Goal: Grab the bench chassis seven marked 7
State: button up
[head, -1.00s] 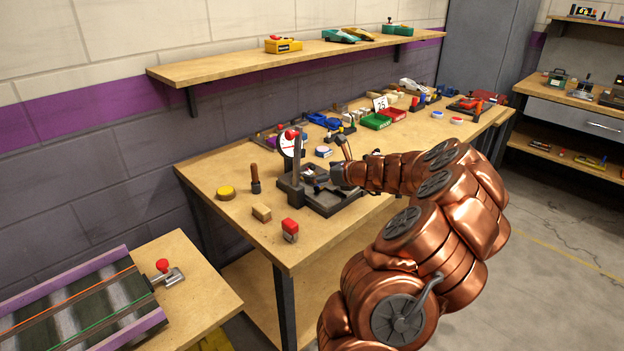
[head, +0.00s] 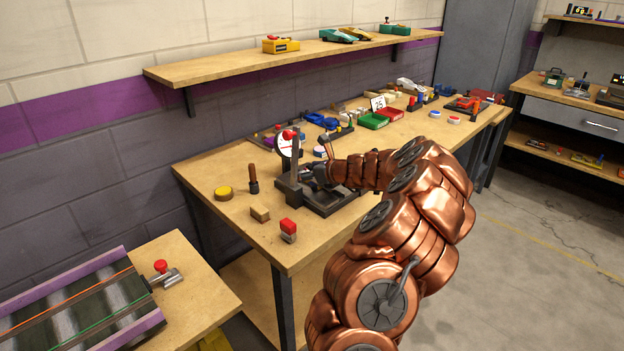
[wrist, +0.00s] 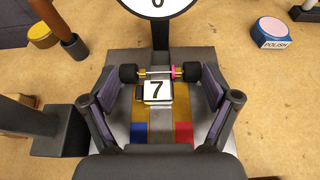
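The chassis marked 7 (wrist: 158,113) shows in the wrist view, a gold plate with a white 7 label, black wheels on an axle and red and blue patches. It sits on a dark fixture (head: 335,203) on the workbench. My gripper (wrist: 158,88) has its two fingers spread on either side of the chassis, the tips close to the wheels. Whether the fingers touch it is not clear. In the head view my gripper (head: 314,175) is low over the fixture, and my arm hides most of the chassis.
A dial (head: 288,144) and an upright post (head: 295,162) stand beside the fixture. A red-topped block (head: 288,229), a wooden block (head: 260,213) and a yellow round pad (head: 223,193) lie on the near bench. The POLISH tin (wrist: 272,32) is at upper right in the wrist view.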

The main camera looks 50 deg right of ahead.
jog(key=c, duration=0.6)
